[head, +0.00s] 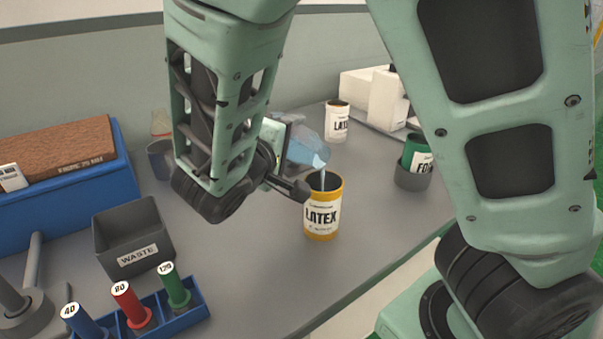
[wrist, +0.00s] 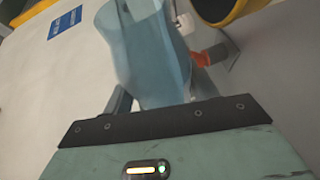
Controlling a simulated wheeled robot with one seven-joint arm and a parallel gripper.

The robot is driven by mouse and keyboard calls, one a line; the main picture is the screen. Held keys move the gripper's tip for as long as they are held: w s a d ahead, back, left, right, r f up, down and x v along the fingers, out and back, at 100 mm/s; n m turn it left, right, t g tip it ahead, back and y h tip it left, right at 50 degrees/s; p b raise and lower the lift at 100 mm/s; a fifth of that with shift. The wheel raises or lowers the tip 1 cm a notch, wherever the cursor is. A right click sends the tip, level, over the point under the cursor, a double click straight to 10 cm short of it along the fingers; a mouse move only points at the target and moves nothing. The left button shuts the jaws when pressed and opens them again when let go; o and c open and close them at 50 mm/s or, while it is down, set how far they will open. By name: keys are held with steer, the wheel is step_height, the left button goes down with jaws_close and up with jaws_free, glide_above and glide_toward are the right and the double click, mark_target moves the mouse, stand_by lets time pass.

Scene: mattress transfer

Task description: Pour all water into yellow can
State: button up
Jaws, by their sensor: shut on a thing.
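The yellow can (head: 323,207), labelled LATEX, stands upright and open on the grey bench. A clear bluish container (head: 308,147) is tilted above and behind the can, with its mouth toward the can. A pale stream of water (head: 322,168) runs from the container's mouth down to the can's opening. My gripper (wrist: 155,105) is shut on the container, which fills the middle of the wrist view. In the head view my arm hides most of the gripper. The can's yellow rim (wrist: 240,10) shows at the top of the wrist view. The water level inside the can is hidden.
A white LATEX can (head: 337,122) stands behind. A green can (head: 414,153) sits in a grey holder at right. At left are a grey WASTE bin (head: 133,236), a blue rack (head: 190,309) with coloured cylinders and a blue box (head: 60,205) holding a brown block.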

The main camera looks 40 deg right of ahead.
steer(key=shift+s+r+m+b, duration=0.15)
steer(key=shift+r+m+b, duration=0.25)
steer(key=shift+m, duration=0.1)
stand_by(0.9)
